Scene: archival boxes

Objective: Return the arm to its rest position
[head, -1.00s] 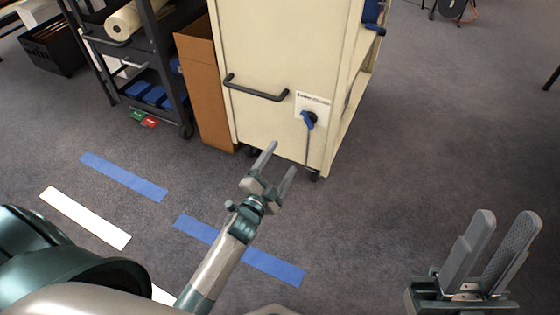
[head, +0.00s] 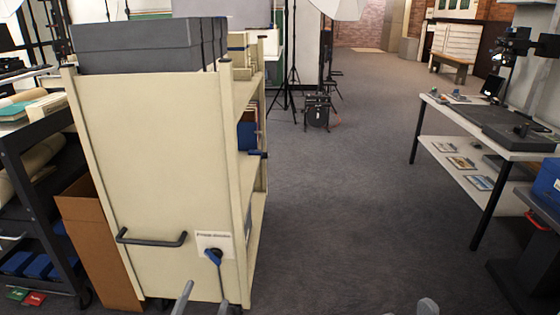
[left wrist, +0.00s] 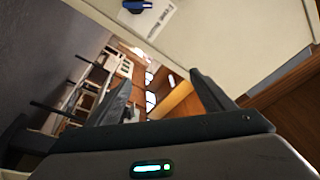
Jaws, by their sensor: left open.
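My left gripper (head: 204,302) shows only its fingertips at the bottom edge of the head view, in front of the cream cart's end panel. In the left wrist view its two fingers (left wrist: 162,95) stand wide apart with nothing between them. The cream cart (head: 150,170) fills the upper part of that wrist view. Of my right gripper (head: 428,307), only a grey fingertip part shows at the bottom edge of the head view. The rest of both arms is out of the head view.
The cart carries grey boxes (head: 150,45) on top and has a black handle (head: 152,238). A cardboard box (head: 92,240) and a dark shelf cart stand left of it. A white table (head: 485,130) stands at right. The carpet (head: 350,200) between is clear.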

